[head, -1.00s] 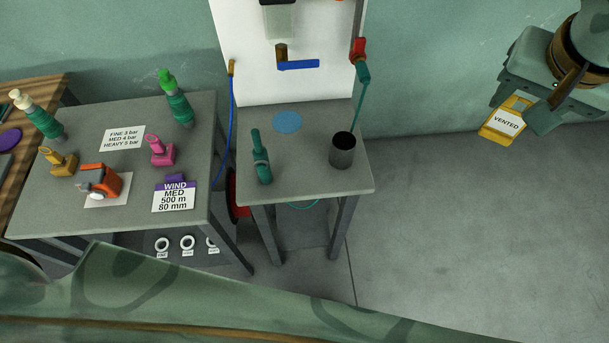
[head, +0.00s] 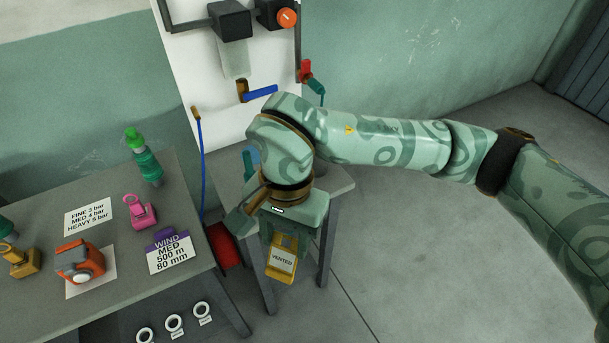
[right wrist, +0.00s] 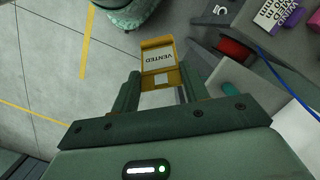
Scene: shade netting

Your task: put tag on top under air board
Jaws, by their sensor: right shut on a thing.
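The yellow tag (head: 281,264) with a white VENTED label hangs from my right gripper (head: 284,238), which is shut on it. In the right wrist view the tag (right wrist: 157,62) sits between the fingers (right wrist: 157,95), label facing the camera. The white air board (head: 178,72) stands at the back against the wall. The grey top (head: 338,182) under it is largely hidden behind my right arm and hand. In the head view the gripper and tag appear in front of this top's near edge. My left gripper is not in view.
A teal bottle-like thing (head: 250,158) shows partly behind my wrist on the top; the dark cup is hidden. The left table (head: 110,250) holds a WIND card (head: 171,254), an orange device (head: 80,262) and a pink fitting (head: 140,212). A red reel (head: 224,246) is between the tables.

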